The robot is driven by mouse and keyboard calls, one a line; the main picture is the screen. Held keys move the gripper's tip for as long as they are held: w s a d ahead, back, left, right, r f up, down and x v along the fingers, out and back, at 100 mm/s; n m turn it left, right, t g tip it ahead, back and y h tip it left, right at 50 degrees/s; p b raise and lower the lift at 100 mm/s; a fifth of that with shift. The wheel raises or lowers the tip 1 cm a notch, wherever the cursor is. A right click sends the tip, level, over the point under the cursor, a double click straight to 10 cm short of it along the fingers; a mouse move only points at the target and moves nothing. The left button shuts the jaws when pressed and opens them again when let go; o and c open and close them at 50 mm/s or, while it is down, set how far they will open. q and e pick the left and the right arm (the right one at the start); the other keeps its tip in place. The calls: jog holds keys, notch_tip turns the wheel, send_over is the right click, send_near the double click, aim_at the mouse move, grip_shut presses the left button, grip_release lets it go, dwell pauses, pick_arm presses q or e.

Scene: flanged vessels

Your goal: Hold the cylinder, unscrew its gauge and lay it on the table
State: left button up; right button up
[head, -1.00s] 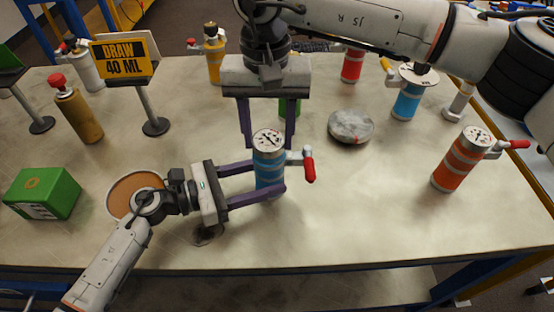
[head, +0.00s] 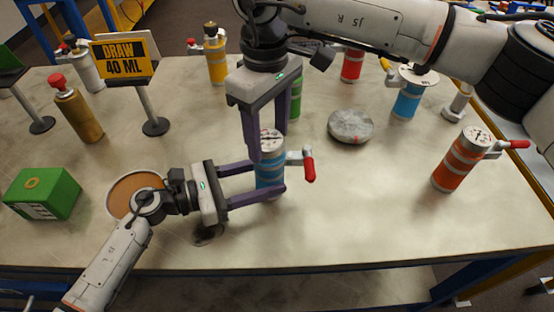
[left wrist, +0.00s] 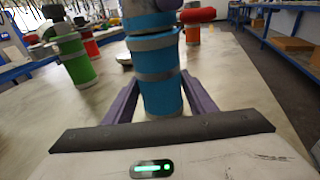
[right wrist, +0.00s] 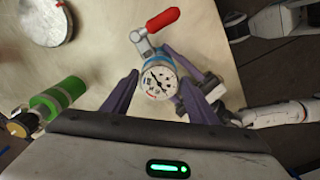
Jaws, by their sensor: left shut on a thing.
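The blue cylinder (head: 268,172) stands upright near the table's front, with grey bands and a red-handled valve (head: 309,168) on its right. My left gripper (head: 266,180) is shut on its body from the left; the left wrist view shows the cylinder (left wrist: 158,75) between the fingers. A round white-faced gauge (head: 271,136) sits on top of the cylinder. My right gripper (head: 266,148) comes from above, its fingers on either side of the gauge. In the right wrist view the gauge (right wrist: 158,81) lies between the spread fingers, which look apart from it.
A grey stone disc (head: 351,126) and an orange cylinder (head: 461,158) stand to the right. A green box (head: 42,193), brown round mat (head: 122,196) and yellow sign (head: 123,58) are left. The table's front right (head: 370,220) is clear.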

jog(key=shift+o, duration=0.8)
jog(key=shift+m, duration=1.2)
jog(key=m, duration=0.5)
jog(key=shift+w+m, duration=0.1)
jog(key=shift+m, duration=0.3)
jog(key=m, duration=0.4)
jog(key=shift+m, duration=0.3)
jog(key=m, duration=0.4)
jog(key=shift+m, duration=0.3)
jog(key=shift+c, duration=0.4)
